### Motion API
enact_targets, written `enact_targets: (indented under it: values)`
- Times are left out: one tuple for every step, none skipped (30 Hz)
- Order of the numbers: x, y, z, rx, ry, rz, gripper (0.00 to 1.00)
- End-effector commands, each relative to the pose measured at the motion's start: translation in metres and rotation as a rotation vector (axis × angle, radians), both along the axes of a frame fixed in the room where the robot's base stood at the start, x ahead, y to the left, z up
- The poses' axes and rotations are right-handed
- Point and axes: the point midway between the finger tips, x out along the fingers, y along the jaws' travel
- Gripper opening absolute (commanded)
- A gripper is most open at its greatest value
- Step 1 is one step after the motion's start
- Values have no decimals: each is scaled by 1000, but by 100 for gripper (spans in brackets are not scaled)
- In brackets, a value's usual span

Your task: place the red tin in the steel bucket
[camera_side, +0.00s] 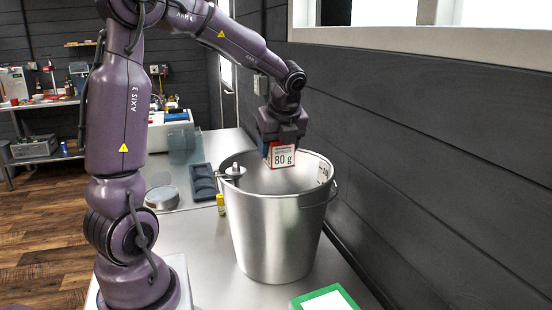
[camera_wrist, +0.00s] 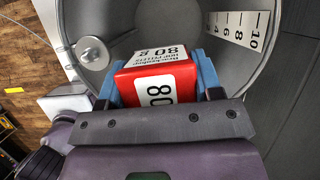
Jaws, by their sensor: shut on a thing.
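The red tin (camera_side: 283,157) is a small box with white labels reading 80 g. My gripper (camera_side: 281,150) is shut on it and holds it over the mouth of the steel bucket. In the wrist view the tin (camera_wrist: 146,87) sits between the two blue fingers of my gripper (camera_wrist: 160,82). The steel bucket (camera_side: 277,240) stands upright on the table. In the wrist view its inner wall (camera_wrist: 190,22) with a number scale shows around the tin. The tin's lower part looks level with or just above the rim; its exact height is hard to tell.
A metal fitting (camera_side: 235,171) is clipped on the bucket's left rim. A yellow-capped vial (camera_side: 220,204) and a dark moulded tray (camera_side: 203,182) stand left of the bucket. A green-framed white panel (camera_side: 325,300) lies in front. A dark wall (camera_side: 420,150) rises close on the right.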

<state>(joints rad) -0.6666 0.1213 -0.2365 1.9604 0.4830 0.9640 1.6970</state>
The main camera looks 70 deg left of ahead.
Motion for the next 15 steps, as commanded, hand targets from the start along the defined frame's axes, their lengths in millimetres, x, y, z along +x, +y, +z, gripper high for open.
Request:
enact_targets:
  values:
    - [3, 6, 0, 0, -1, -39, 29]
    - [4, 7, -5, -2, 3, -56, 29]
    - [3, 5, -19, -5, 8, -54, 29]
    - [3, 5, -28, -5, 9, -53, 29]
    - [2, 4, -36, -7, 9, -53, 29]
    - [3, 5, -49, -6, 9, -52, 29]
    - [2, 4, -59, -6, 10, -53, 29]
    - [2, 4, -68, -8, 8, -54, 29]
    - [2, 4, -83, -7, 11, -53, 29]
    - [2, 4, -93, -8, 11, -53, 29]
    - [2, 4, -103, -8, 11, -53, 29]
    - [2, 3, -116, -8, 12, -52, 29]
    - [2, 3, -125, -8, 10, -53, 29]
    - [2, 3, -135, -7, 10, -53, 29]
    - [3, 3, -146, -6, 9, -53, 29]
